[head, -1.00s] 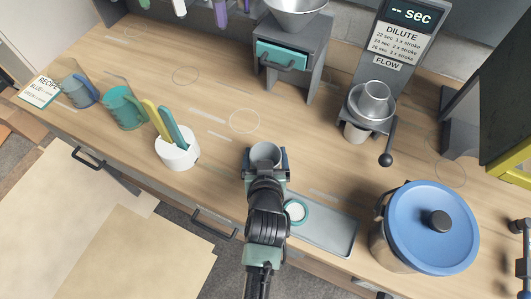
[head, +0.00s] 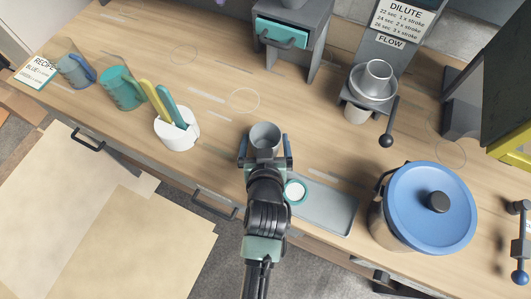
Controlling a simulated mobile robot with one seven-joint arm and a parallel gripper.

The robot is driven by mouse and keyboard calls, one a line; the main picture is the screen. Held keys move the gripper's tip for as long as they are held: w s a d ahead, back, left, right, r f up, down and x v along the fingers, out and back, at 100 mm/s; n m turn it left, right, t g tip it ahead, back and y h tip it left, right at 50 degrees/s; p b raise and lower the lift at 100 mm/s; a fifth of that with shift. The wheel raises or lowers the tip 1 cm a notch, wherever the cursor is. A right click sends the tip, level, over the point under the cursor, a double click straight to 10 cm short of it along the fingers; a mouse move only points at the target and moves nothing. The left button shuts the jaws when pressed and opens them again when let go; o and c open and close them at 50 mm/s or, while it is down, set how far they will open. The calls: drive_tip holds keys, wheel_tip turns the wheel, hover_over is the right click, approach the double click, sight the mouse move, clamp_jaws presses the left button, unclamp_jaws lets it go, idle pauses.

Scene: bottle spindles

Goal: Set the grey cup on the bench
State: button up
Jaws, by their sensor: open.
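The grey cup (head: 265,136) stands upright on the wooden bench (head: 330,125), near its front edge and left of the grey tray. My gripper (head: 265,150) is open, with one finger on each side of the cup. I cannot tell whether the fingers touch it. My wrist hides the cup's lower front.
A grey tray (head: 328,208) with a teal-rimmed round item (head: 295,191) lies just right of my gripper. A blue-lidded pot (head: 425,210) stands farther right. A white holder (head: 177,134) with yellow and teal handles stands left. The bench behind the cup is clear.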

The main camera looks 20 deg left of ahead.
drive_tip(key=v, duration=0.9)
drive_tip(key=shift+s+r, duration=0.2)
drive_tip(key=shift+r, duration=0.1)
drive_tip(key=w+d+r+m+t, duration=0.1)
drive_tip(key=w+r+t, duration=0.25)
drive_tip(key=r, duration=0.75)
drive_tip(key=w+d+r+t+h, duration=0.15)
drive_tip(key=w+r, duration=0.25)
drive_tip(key=r, duration=0.6)
drive_tip(key=w+d+r+m+t+y, duration=0.1)
drive_tip(key=w+r+t, duration=0.3)
drive_tip(key=r, duration=0.7)
drive_tip(key=s+d+r+m+t+h, duration=0.1)
drive_tip(key=s+d+r+t, duration=0.1)
drive_tip(key=r, duration=0.6)
drive_tip(key=s+d+r+m+t+h, duration=0.1)
drive_tip(key=s+d+r+t+h, duration=0.1)
drive_tip(key=r, duration=0.6)
drive_tip(key=s+d+r+t+h, duration=0.1)
drive_tip(key=s+d+r+t, duration=0.1)
drive_tip(key=r, duration=0.6)
drive_tip(key=shift+s+d+r+m+t, duration=0.4)
drive_tip(key=shift+s+t, duration=0.2)
drive_tip(key=shift+s, duration=0.55)
